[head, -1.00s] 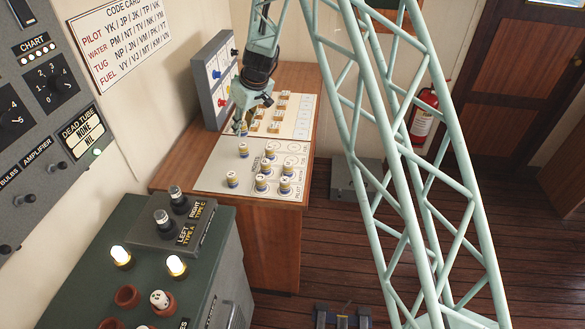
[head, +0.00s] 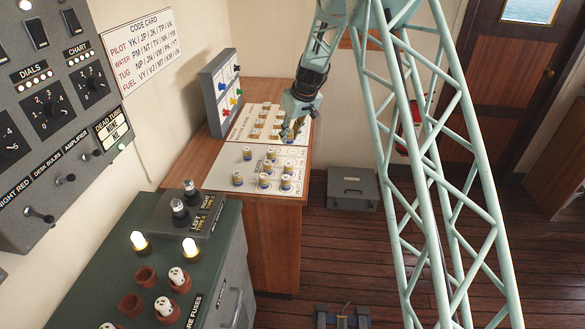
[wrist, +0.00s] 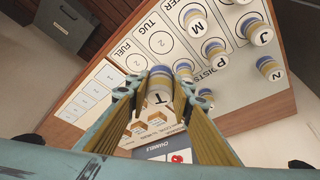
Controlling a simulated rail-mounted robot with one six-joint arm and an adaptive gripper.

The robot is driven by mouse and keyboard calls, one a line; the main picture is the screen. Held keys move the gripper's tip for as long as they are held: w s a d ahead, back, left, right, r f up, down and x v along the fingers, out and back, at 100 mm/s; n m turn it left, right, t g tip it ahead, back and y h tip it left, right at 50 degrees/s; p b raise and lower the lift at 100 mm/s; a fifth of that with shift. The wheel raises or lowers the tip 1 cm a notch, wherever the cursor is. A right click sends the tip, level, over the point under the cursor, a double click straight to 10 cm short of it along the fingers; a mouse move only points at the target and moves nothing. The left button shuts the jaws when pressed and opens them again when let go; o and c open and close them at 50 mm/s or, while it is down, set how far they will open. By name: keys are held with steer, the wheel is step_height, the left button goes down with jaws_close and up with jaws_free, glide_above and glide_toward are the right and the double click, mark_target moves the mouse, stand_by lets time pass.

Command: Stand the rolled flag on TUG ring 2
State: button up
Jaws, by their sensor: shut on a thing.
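My gripper (wrist: 158,98) is shut on a rolled flag (wrist: 160,83), a short blue and cream roll whose top end reads T. In the wrist view it hangs upright-looking over the chart board, beside the TUG and FUEL columns. The bare TUG ring (wrist: 160,42) lies just past the flag, and a bare FUEL ring (wrist: 133,62) is to its left; the flag may hide further rings. In the head view my gripper (head: 291,132) is above the right side of the board (head: 218,176). Whether the flag touches the board cannot be told.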

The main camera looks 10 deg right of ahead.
steer(key=shift+s+d, duration=0.1)
steer(key=shift+d, duration=0.25)
steer(key=shift+f, duration=3.15)
steer(key=shift+f+b, duration=0.3)
steer(key=shift+f, duration=1.6)
steer(key=shift+f, duration=0.1)
steer(key=o, duration=0.7)
steer(key=shift+o, duration=0.2)
